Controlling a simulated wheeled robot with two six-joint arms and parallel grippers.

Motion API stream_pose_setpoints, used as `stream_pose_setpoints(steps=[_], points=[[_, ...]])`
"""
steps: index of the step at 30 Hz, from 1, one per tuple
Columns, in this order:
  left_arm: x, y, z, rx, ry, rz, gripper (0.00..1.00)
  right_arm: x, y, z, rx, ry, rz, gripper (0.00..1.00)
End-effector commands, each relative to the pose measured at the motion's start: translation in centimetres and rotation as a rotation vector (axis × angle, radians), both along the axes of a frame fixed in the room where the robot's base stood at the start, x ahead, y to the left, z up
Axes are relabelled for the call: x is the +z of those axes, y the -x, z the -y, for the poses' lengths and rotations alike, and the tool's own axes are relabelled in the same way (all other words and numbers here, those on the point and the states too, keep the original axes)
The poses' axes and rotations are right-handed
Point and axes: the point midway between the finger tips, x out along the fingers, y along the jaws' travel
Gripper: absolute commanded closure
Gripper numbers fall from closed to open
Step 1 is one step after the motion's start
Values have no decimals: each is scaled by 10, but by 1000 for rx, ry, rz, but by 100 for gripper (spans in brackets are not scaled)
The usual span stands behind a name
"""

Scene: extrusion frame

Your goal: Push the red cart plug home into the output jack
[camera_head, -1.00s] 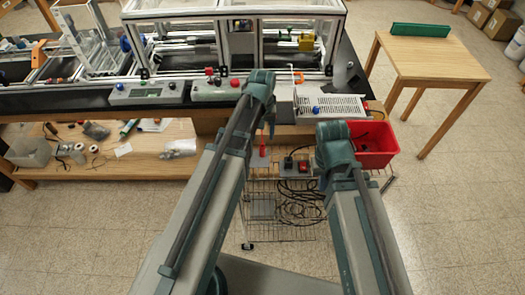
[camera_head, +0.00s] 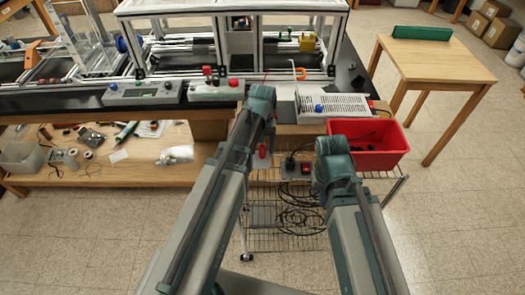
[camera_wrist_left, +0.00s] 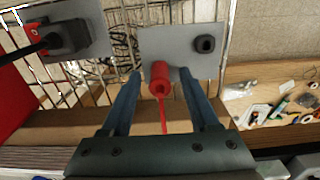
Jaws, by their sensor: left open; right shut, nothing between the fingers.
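The red plug (camera_wrist_left: 160,78) stands at the near edge of a light grey plate (camera_wrist_left: 178,48) in the left wrist view, with a thin red lead running from it toward my palm. How far it sits in its jack cannot be told. My left gripper (camera_wrist_left: 160,73) is open, one finger on each side of the plug, with gaps showing. In the head view the red plug (camera_head: 262,151) shows beside my left arm's end. My right gripper (camera_head: 321,193) is right of it over the cart, shut and empty; its fingertips are hard to make out.
A black socket (camera_wrist_left: 205,44) is on the same plate. A second plate holds a black plug (camera_wrist_left: 66,38) with a cable. The wire cart (camera_head: 285,240) carries coiled black cables. A red bin (camera_head: 378,158) stands right of my right arm. The bench (camera_head: 60,107) is behind.

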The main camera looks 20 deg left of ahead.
Motion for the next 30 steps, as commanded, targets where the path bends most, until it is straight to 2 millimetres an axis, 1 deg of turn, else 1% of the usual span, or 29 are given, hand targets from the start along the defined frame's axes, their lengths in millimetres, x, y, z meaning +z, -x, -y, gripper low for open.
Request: stream_pose_setpoints(steps=[22, 23, 24, 26, 30], points=[[0, 0, 0, 0, 0, 0, 39, 0, 0, 0, 0, 0, 0, 100], [0, 0, 0, 0, 0, 0, 41, 0, 0, 0, 0, 0, 0, 100], [0, 0, 0, 0, 0, 0, 48, 0, 0, 0, 0, 0, 0, 100], [0, 0, 0, 0, 0, 0, 59, 0, 0, 0, 0, 0, 0, 100], [0, 0, 0, 0, 0, 0, 84, 0, 0, 0, 0, 0, 0, 100]])
